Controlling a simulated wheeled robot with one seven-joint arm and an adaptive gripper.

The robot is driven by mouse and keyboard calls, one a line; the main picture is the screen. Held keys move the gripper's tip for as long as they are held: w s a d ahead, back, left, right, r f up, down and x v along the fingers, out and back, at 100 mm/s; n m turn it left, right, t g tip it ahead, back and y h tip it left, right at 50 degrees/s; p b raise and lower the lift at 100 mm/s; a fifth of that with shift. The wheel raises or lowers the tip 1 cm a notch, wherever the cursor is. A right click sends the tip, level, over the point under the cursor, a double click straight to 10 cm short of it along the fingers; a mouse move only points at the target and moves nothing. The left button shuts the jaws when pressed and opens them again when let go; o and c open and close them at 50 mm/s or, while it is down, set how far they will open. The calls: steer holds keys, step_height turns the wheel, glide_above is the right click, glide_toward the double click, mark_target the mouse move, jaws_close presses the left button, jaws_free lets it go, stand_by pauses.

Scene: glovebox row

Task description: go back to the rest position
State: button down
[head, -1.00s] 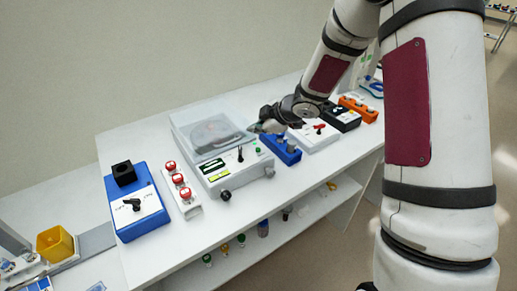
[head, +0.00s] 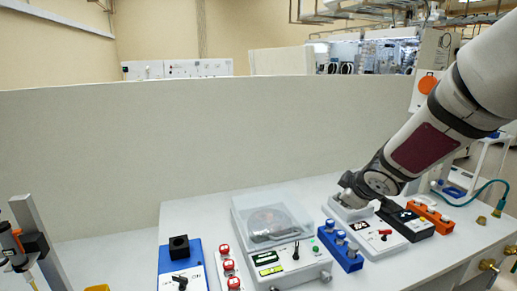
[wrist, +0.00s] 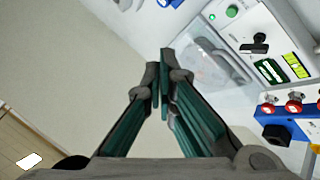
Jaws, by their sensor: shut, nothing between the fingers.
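My gripper (wrist: 160,75) is shut and empty; its green-lined fingers meet at the tips in the wrist view. In the head view my gripper (head: 345,190) hangs over the back of the bench, in front of the grey panel and above the white box with a red switch (head: 385,236). The fingertips are small and hard to make out there. The centrifuge-like device with a clear lid (head: 272,228) stands left of the gripper; it also shows in the wrist view (wrist: 262,48), apart from the fingers.
A blue block (head: 340,246) stands right of the lidded device. A black box (head: 407,221) and an orange block (head: 432,217) stand farther right. A red-button strip (head: 230,270) and a blue switch box (head: 182,262) are at left. A grey panel (head: 130,140) rises behind the bench.

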steer(key=s+d+r+m+g+h, duration=0.1)
steer(key=s+r+m, duration=0.2)
steer(key=s+r, duration=0.35)
steer(key=s+d+r+m+h, duration=0.1)
steer(key=s+r+m+h, duration=0.2)
steer(key=s, duration=0.6)
steer(key=s+a+m+g+y, duration=0.1)
steer(key=s+a+m+y, duration=0.1)
steer(key=s, duration=0.7)
steer(key=s+a+m+g+y, duration=0.1)
steer(key=s+a, duration=0.3)
steer(key=s, duration=0.5)
steer(key=shift+a+r+m+g+y, duration=0.3)
steer(key=shift+r+m+y, duration=0.15)
steer(key=shift+m, duration=0.35)
